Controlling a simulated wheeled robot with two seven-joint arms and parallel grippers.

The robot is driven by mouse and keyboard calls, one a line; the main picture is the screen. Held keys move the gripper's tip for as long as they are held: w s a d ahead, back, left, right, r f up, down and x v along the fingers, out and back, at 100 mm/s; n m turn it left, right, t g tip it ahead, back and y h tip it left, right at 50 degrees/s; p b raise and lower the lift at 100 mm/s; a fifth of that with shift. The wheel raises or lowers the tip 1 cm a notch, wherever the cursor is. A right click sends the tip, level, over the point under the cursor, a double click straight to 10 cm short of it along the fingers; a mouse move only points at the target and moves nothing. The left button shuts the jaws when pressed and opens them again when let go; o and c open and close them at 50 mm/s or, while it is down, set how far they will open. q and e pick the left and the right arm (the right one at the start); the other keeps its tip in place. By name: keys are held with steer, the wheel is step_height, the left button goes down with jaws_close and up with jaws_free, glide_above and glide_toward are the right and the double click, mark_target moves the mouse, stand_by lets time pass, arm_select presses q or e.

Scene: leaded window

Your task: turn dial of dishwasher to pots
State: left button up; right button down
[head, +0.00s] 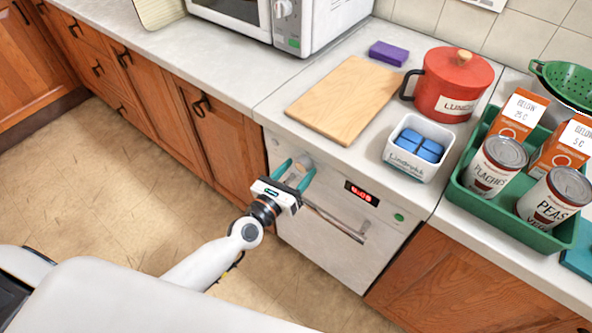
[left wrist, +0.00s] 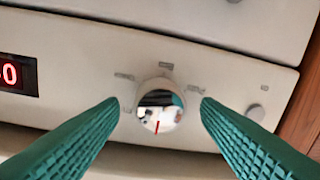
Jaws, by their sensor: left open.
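The white dishwasher (head: 318,245) stands under the counter, its front facing me. In the left wrist view its round dial (left wrist: 160,106) has a shiny face and a red mark at the lower edge of the picture of it. Small grey labels surround the dial, appearing turned over and too blurred to read surely. My left gripper (head: 295,172) is open at the panel's left end. Its teal fingers (left wrist: 160,118) stand either side of the dial, with visible gaps and no clear contact. In the head view the fingers partly hide the dial. My right gripper is out of view.
A red display (head: 361,193) and a green button (head: 399,217) lie right of the dial; a handle bar (head: 335,223) runs below. Above, the counter holds a cutting board (head: 345,98), a tablet tub (head: 417,150), a red pot (head: 455,85) and a green tray (head: 480,215).

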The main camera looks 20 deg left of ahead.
arm_select(q)
steer(key=c, duration=1)
